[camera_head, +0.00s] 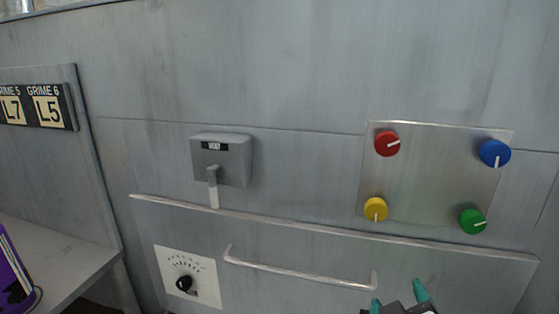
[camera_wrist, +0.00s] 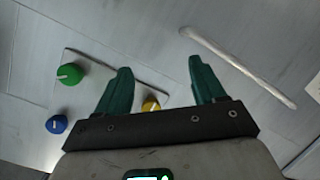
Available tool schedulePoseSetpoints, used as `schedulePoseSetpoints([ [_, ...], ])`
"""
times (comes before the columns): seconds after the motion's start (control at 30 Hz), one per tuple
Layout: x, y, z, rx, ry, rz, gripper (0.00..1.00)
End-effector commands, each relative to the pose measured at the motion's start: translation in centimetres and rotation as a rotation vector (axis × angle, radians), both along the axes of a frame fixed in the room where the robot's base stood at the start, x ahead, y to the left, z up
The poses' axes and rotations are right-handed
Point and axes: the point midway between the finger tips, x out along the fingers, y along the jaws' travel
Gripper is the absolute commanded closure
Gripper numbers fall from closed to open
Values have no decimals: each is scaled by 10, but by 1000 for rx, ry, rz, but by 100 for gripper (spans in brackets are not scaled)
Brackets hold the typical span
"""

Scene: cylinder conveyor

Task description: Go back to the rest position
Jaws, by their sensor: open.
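My gripper (camera_head: 398,296) shows at the bottom edge of the head view, its two teal fingers apart with nothing between them. In the wrist view the gripper (camera_wrist: 160,78) is also open and empty, facing the grey panel wall. The rest of my arm is out of view.
A metal plate (camera_head: 430,180) carries red (camera_head: 387,143), blue (camera_head: 494,153), yellow (camera_head: 375,209) and green (camera_head: 472,221) knobs. A lever box (camera_head: 221,160), a bar handle (camera_head: 300,272) and a black dial (camera_head: 185,284) are left of it. A grey counter (camera_head: 60,262) stands at the left.

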Motion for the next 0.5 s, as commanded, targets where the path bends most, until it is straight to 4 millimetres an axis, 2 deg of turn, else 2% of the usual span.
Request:
schedulePoseSetpoints([
  [0.03,-13,-16,-30,48,94,-25,31],
  [0.1,-32,-34,-72,125,219,-58,31],
  [0.17,-54,-46,-106,191,325,-88,31],
  [0.2,-71,-53,-127,237,395,-111,31],
  [0.27,-98,-62,-157,304,502,-144,31],
  [0.3,-118,-67,-176,351,571,-167,31],
  [0.4,-170,-73,-213,460,732,-222,31],
  [0.5,-215,-74,-238,551,860,-267,31],
])
